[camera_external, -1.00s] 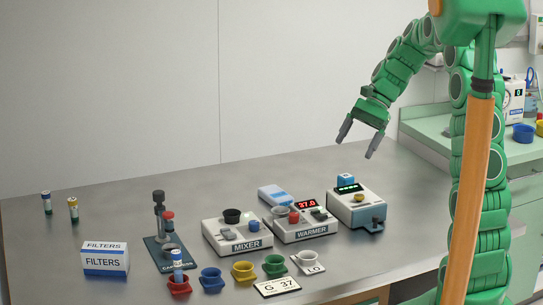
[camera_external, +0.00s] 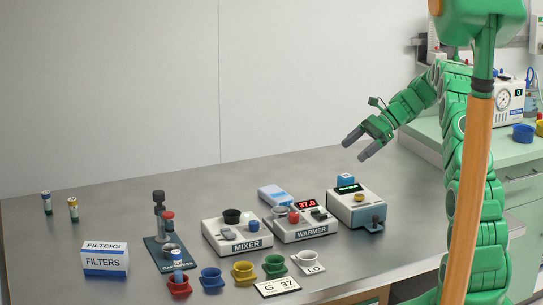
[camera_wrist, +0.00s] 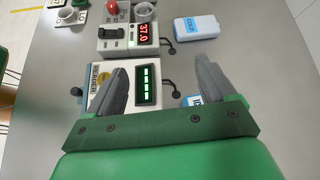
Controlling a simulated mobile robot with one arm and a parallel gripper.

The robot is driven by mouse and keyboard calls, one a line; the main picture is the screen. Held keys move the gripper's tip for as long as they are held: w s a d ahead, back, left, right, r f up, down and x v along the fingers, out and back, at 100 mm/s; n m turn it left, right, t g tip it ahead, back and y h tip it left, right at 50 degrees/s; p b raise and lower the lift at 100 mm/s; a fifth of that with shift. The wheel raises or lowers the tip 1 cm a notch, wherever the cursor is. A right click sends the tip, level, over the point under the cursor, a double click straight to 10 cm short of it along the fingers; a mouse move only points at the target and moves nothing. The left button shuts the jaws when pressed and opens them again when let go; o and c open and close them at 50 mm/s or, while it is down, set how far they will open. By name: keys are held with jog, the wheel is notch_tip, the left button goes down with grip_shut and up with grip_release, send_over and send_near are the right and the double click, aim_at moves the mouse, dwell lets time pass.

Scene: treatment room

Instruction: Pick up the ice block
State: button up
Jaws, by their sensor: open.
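A small blue block with a white label (camera_external: 345,181) stands behind the white device with the green display. In the wrist view the blue block (camera_wrist: 191,101) is partly hidden by my right-hand finger, and its label is only partly readable. A flat white and light-blue pack (camera_external: 274,195) lies behind the warmer; it also shows in the wrist view (camera_wrist: 196,27). I cannot tell for certain which is the ice block. My gripper (camera_external: 356,149) is open and empty above the table, higher than the blue block.
The display device (camera_external: 356,208), warmer (camera_external: 301,227) and mixer (camera_external: 238,235) stand close together. Several coloured cups (camera_external: 243,272) line the front edge. A capping stand (camera_external: 165,245) and filters box (camera_external: 105,259) are at left. The back of the table is clear.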

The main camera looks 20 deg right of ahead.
aim_at(350, 175)
jog(key=w+d+f+m, duration=0.1)
jog(key=d+f, duration=0.2)
jog(key=w+d+f+m+t+y, duration=0.1)
jog(key=w+d+f, duration=0.1)
jog(key=d, duration=0.1)
jog(key=w+d+f+m+t, duration=0.1)
jog(key=w+d+f, duration=0.1)
jog(key=d+f, duration=0.1)
jog(key=shift+w+d+f+m, duration=0.1)
jog(key=shift+d+f+m, duration=0.1)
jog(key=shift+f+m, duration=0.15)
jog(key=shift+r+x, duration=0.15)
jog(key=shift+x, duration=1.8)
jog(key=shift+r+x, duration=0.1)
jog(key=shift+x, duration=1.85)
jog(key=shift+a, duration=0.1)
jog(key=c, duration=1.3)
